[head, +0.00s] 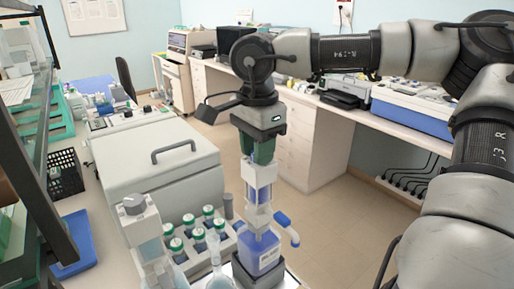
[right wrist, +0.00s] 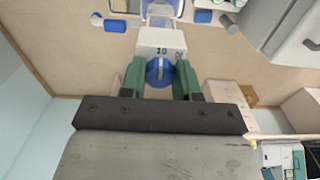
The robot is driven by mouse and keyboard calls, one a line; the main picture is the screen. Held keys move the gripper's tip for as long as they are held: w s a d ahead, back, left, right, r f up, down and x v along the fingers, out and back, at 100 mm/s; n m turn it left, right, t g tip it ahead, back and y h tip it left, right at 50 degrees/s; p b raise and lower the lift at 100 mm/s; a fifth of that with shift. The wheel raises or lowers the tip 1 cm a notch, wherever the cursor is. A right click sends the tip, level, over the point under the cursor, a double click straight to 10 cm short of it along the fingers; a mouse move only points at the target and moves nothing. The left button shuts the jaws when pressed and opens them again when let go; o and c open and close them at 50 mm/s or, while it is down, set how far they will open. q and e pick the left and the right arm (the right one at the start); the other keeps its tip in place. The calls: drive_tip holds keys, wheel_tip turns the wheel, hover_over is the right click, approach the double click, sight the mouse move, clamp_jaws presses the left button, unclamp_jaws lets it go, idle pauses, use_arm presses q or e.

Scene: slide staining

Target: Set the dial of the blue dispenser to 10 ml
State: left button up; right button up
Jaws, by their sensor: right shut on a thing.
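The blue dispenser (head: 259,251) stands upright at the near edge of the bench, with a clear and white pump body above its blue bottle. In the right wrist view its white head (right wrist: 161,42) carries small dark numbers, too small to read surely. Its blue dial (right wrist: 159,72) sits between the green fingers of my right gripper (right wrist: 160,78), which is shut on it. In the head view my right gripper (head: 259,155) comes down from above onto the dispenser's top, and its fingers hide the dial. My left gripper is not in view.
A second dispenser with a grey top (head: 134,204) stands to the left. A rack of green-capped bottles (head: 198,240) and a glass flask (head: 220,275) stand between the two dispensers. A large grey lidded box (head: 155,165) is behind them. Open floor lies to the right.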

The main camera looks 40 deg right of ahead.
idle(0.5)
drive_tip(key=o, duration=0.9)
wheel_tip(320, 180, up, 11)
drive_tip(key=shift+f+b, duration=0.1)
drive_tip(key=shift+b, duration=0.45)
